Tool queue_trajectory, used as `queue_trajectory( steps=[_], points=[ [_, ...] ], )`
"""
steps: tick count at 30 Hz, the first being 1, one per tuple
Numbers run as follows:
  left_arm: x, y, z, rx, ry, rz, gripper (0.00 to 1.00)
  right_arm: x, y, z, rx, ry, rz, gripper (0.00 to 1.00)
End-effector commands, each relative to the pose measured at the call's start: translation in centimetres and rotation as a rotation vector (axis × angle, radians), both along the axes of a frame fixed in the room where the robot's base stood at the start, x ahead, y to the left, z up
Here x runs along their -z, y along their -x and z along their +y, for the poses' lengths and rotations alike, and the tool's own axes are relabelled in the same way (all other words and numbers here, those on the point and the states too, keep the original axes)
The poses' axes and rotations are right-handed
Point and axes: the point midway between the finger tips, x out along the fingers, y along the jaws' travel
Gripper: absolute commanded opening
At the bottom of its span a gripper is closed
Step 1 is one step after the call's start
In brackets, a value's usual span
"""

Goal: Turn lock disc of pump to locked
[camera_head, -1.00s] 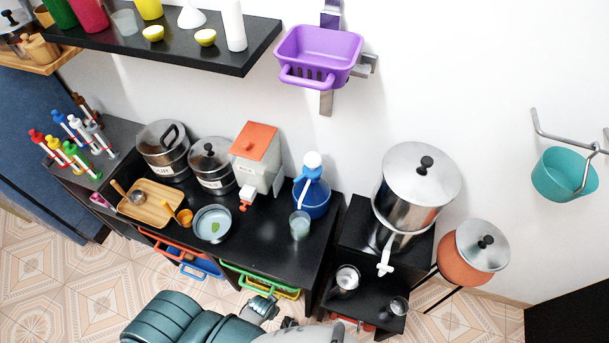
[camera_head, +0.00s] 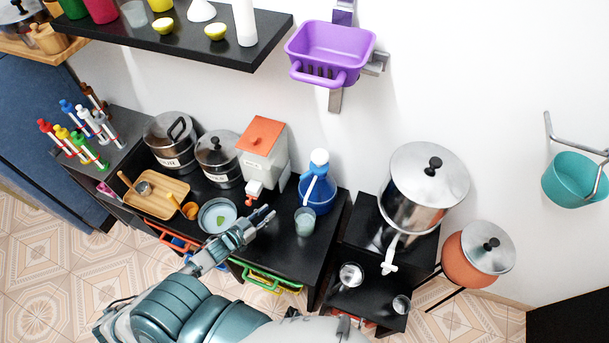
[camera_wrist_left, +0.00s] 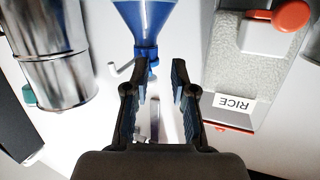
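The pump is a blue bottle (camera_head: 318,197) with a white top (camera_head: 319,157) and a slanting white spout, upright on the black counter. Its lock disc is too small to make out in the head view. My left gripper (camera_head: 267,214) is above the counter's front part, to the left of the bottle and apart from it. In the upside-down left wrist view, the blue bottle (camera_wrist_left: 144,18) shows beyond the fingertips, its neck pointing down between them. The left gripper (camera_wrist_left: 163,75) is open and empty. My right gripper is not in view.
A glass (camera_head: 305,221) stands close in front of the bottle. The rice dispenser (camera_head: 262,150) with its orange lid is left of it. A large steel pot (camera_head: 408,205) stands to the right, and a bowl (camera_head: 217,216) lies left of my gripper.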

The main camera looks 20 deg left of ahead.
Motion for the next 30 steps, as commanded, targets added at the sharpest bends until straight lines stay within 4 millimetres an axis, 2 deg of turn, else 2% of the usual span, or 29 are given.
queue_trajectory(
  steps=[1, 3, 7, 11, 14, 24, 30],
  points=[
    [-1.6, -0.2, 0.4, 0.045, 0.019, -0.056, 0.25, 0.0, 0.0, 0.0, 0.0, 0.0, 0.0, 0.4],
    [-3.6, -0.3, 0.6, 0.098, 0.054, -0.121, 0.25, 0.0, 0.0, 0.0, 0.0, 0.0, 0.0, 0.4],
    [-5.7, -0.4, 0.6, 0.155, 0.09, -0.182, 0.25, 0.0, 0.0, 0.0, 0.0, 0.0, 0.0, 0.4],
    [-6.1, -1.2, 0.1, 0.164, 0.097, -0.195, 0.25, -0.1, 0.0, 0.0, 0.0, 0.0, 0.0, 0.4],
    [-6.2, -2.7, -0.6, 0.163, 0.098, -0.198, 0.25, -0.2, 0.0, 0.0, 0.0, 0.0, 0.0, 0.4],
    [-6.1, -10.0, -4.1, 0.162, 0.099, -0.197, 0.25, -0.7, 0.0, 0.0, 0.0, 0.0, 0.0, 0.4],
    [-6.1, -13.6, -5.9, 0.162, 0.097, -0.194, 0.25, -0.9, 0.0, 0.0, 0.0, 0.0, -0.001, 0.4]
  ],
)
